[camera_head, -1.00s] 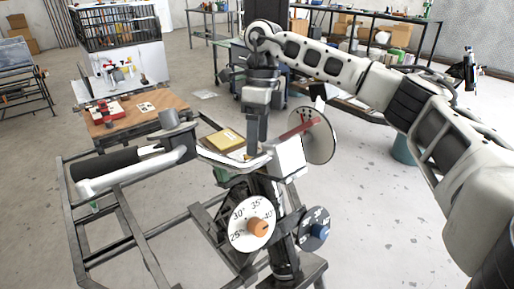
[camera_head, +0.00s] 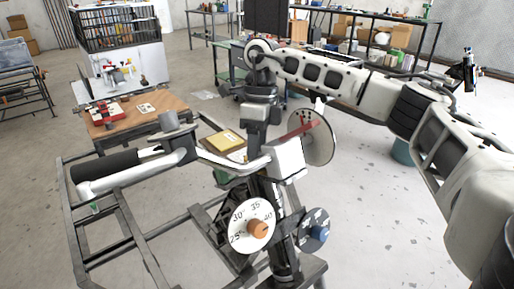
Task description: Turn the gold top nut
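I cannot make out a separate gold top nut. An orange-gold knob (camera_head: 257,229) sits at the centre of a white numbered dial (camera_head: 240,236) low on the suspension rig. My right arm comes in from the right, bends at the back, and points down. Its gripper (camera_head: 252,148) is at the top of the rig's dark column, behind a light grey block (camera_head: 286,158). The fingertips and whatever lies between them are hidden or too small to tell. My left gripper is not in view.
A blue-grey dial (camera_head: 314,229) is right of the white one. A white bar with a black grip (camera_head: 104,165) extends left over the dark frame (camera_head: 135,235). A round disc (camera_head: 320,140) stands behind. A wooden-topped table (camera_head: 170,104) is at back left.

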